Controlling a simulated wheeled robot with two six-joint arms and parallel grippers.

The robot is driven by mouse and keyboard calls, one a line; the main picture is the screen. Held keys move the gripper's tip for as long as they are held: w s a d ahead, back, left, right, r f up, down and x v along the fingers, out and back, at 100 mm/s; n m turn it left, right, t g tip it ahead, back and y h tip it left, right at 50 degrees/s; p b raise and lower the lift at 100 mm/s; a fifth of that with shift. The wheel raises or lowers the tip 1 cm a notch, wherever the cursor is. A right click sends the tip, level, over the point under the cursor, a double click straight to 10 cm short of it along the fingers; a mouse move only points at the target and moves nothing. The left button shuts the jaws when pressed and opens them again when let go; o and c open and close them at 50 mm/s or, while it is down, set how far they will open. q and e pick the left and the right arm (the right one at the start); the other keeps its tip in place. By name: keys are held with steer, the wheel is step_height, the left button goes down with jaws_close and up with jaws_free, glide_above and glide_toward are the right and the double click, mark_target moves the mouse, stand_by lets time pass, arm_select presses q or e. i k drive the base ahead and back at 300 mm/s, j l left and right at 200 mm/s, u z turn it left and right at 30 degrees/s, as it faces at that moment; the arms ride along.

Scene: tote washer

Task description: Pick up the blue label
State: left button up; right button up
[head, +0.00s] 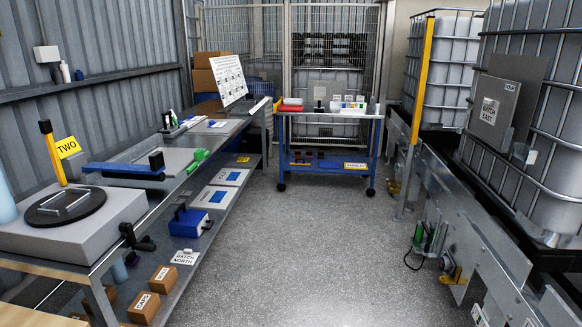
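I cannot make out a blue label with certainty. The blue cart (331,114) at the back middle carries small coloured items on its top, with small white cards (348,98) standing behind some of them. These are too small to tell whether one is a blue label. White panels with blue patches lie on the lower shelf of the left bench, a nearer panel (214,198) and a farther panel (230,176). Neither of my grippers shows in the head view.
The left bench (255,119) runs along the corrugated wall, with a yellow "TWO" sign (67,147) near its front. Metal conveyor framing (470,215) and caged tanks (442,60) line the right side. The grey floor (300,240) between is clear up to the cart.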

mark_target(212, 125)
steer(key=i, duration=3.3)
steer(key=i+u, duration=0.1)
steer(key=i, duration=0.45)
steer(key=i+l+u, duration=0.1)
steer(key=i, duration=0.45)
steer(key=i+l+u, duration=0.1)
steer(key=i, duration=0.4)
